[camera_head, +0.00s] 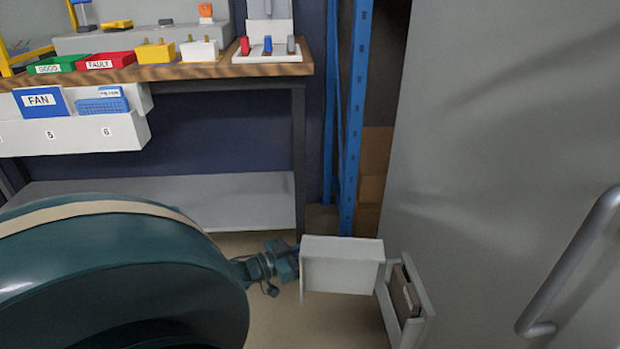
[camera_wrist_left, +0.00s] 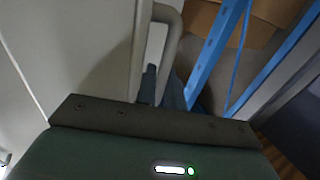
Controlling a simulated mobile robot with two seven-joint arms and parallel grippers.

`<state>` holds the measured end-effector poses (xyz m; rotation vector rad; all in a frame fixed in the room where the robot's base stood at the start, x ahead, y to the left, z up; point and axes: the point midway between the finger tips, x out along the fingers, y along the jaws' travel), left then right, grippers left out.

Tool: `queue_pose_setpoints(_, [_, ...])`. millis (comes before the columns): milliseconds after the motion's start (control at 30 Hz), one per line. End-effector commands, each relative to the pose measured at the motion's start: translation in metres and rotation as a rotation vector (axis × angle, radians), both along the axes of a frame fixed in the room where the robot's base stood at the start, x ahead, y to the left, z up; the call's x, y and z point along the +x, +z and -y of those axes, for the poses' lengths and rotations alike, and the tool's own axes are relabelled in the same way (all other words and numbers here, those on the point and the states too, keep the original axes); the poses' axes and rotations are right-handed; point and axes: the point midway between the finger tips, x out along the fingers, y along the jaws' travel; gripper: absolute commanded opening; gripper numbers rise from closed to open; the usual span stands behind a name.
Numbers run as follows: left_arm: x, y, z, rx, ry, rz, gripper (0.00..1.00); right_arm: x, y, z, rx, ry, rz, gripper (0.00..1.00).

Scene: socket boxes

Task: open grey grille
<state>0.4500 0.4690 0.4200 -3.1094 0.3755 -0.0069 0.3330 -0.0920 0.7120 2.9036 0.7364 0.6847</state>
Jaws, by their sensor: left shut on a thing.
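A light grey panel (camera_head: 342,265), which looks like the grille's face though no slats show, stands low beside a narrow grey-white box frame (camera_head: 428,292) with a brown inside. The panel's right edge meets the box in the picture. My left gripper (camera_head: 290,262) is at the panel's left edge, its fingertips partly hidden. In the left wrist view a pale panel (camera_wrist_left: 75,45) fills the left side, with a grey handle loop (camera_wrist_left: 172,28) at its edge. My left gripper's dark fingers (camera_wrist_left: 162,88) are shut on this handle. My right gripper is not in view.
A wooden-topped bench (camera_head: 270,70) with coloured bins stands behind. A blue upright post (camera_head: 353,120) stands behind the panel. A large grey door or wall (camera_head: 500,130) with a tubular handle (camera_head: 580,260) closes off the right side. Bare floor shows below the panel.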

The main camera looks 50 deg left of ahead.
Motion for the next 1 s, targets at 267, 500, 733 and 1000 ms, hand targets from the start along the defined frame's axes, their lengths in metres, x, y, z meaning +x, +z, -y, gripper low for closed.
queue_pose_setpoints(267, [0.006,0.004,-0.004,0.008,0.018,0.006,0.15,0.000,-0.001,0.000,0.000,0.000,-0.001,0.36])
queue_pose_setpoints(500, [-0.001,0.005,-0.005,0.006,0.017,0.005,0.15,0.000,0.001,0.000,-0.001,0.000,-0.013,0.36])
queue_pose_setpoints(733, [-0.044,0.005,-0.017,0.008,0.019,-0.004,0.15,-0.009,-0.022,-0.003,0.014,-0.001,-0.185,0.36])
queue_pose_setpoints(1000, [-0.102,0.003,-0.029,0.006,0.012,-0.004,0.15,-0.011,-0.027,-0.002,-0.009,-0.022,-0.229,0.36])
